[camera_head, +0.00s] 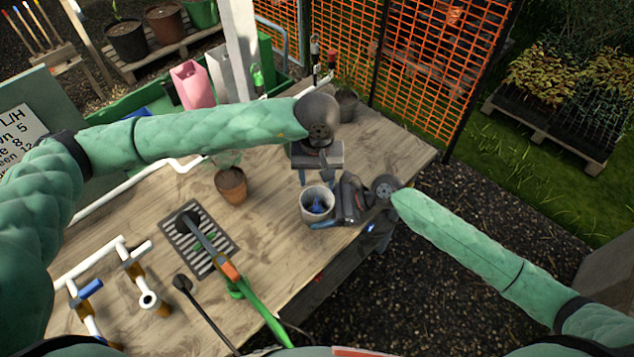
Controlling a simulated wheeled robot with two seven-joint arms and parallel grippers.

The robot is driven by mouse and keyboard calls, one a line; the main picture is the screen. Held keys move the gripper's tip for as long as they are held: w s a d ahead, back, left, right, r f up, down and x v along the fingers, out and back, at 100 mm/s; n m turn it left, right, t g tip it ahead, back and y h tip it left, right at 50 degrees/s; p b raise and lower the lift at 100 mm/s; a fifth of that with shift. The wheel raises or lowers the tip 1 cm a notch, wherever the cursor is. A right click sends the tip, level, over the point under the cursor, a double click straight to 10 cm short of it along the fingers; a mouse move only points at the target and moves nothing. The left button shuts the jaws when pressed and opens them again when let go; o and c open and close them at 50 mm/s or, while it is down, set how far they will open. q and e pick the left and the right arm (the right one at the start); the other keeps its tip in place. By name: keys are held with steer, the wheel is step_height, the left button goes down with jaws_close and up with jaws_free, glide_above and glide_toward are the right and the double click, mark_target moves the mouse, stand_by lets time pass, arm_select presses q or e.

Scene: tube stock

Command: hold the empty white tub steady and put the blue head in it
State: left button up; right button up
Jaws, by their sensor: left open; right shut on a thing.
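The white tub (304,203) stands near the right edge of the wooden bench. A blue thing, seemingly the blue head (317,206), lies inside it, below the rim. My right gripper (333,207) comes in from the right and is shut on the tub, with one finger showing along its near side. My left gripper (316,177) is just above and behind the tub in the picture, pointing down. Its fingers are apart and nothing shows between them. Part of the head is hidden by the tub wall.
A terracotta pot (231,185) with a plant stands left of the tub. A black grate (199,240) with a green-handled tool (262,312) lies nearer. White pipes (97,262) with fittings are at the left. The bench (275,235) is bare between grate and tub.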

stand_by(0.4)
steer(key=o, duration=0.8)
steer(key=shift+o, duration=0.2)
